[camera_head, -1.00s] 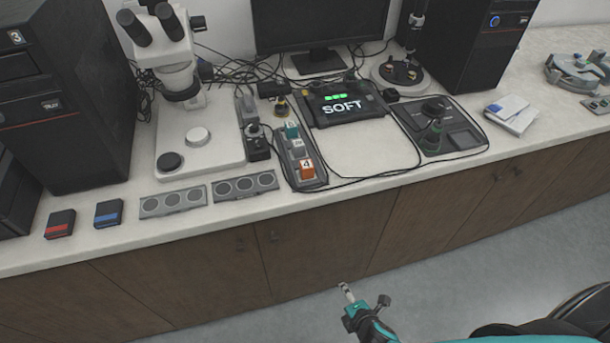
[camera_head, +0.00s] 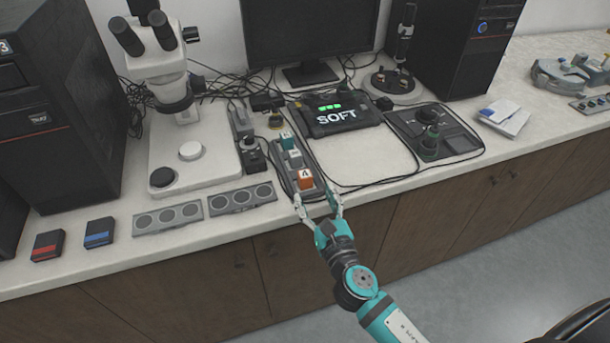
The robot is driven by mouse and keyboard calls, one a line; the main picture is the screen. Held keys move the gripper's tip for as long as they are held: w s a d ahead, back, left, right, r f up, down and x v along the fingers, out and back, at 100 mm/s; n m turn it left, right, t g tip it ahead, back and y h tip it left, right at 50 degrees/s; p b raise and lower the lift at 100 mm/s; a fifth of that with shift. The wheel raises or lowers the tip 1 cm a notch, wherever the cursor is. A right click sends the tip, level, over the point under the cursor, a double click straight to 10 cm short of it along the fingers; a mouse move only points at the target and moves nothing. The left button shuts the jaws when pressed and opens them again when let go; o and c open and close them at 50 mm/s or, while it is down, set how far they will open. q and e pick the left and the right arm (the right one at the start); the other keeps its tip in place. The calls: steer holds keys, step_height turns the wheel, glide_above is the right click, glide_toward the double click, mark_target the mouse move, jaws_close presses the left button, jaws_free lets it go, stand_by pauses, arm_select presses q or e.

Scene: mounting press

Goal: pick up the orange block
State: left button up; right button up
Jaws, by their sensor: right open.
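The orange block (camera_head: 305,179), marked with a 4, sits at the near end of a narrow dark tray (camera_head: 286,181) on the counter. A grey block (camera_head: 295,158) and a teal block (camera_head: 287,141) sit behind it in the same tray. My right gripper (camera_head: 317,200) is open, its two fingers spread just in front of the orange block at the counter's front edge. No block is between the fingers. My left gripper is not in view.
Two grey plates with round wells (camera_head: 241,198) lie left of the tray. A microscope (camera_head: 177,110) stands behind them. A black cable runs right of the tray near a SOFT display (camera_head: 338,115). The counter right of the tray is mostly clear.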

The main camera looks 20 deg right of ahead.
mark_target(307, 178)
steer(key=w, duration=0.8)
steer(key=shift+w+f, duration=0.3)
steer(key=shift+w, duration=0.1)
steer(key=shift+d, duration=0.1)
steer(key=shift+c, duration=0.3)
steer(key=shift+r, duration=0.1)
jaws_close()
